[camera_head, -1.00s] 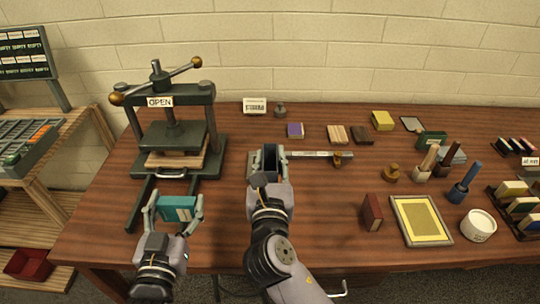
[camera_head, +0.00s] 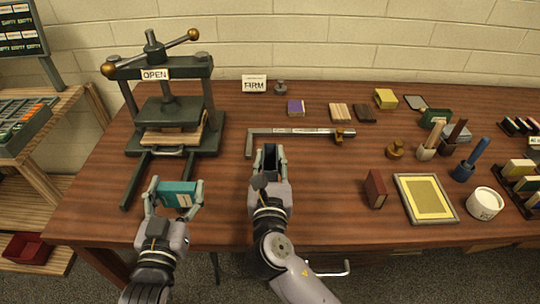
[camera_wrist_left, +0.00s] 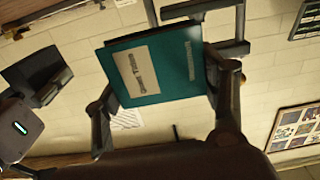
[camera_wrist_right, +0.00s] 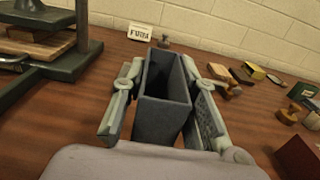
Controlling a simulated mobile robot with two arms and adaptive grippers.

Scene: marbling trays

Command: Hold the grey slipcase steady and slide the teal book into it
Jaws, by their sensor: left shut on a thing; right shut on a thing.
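The teal book (camera_head: 177,194) is held in my left gripper (camera_head: 174,196), in front of the press on the left. In the left wrist view the book (camera_wrist_left: 160,70) shows a pale label on its cover, with a finger on each side. The grey slipcase (camera_head: 270,158) is to the right of the book, a clear gap away. My right gripper (camera_head: 269,178) is shut on it. In the right wrist view the slipcase (camera_wrist_right: 165,95) stands between the fingers with its open side up, and its inside looks empty. Whether its base touches the table is hidden.
The press (camera_head: 170,110) with its OPEN sign stands at the left. A metal straightedge (camera_head: 300,131) lies behind the slipcase. The table between the two grippers is clear.

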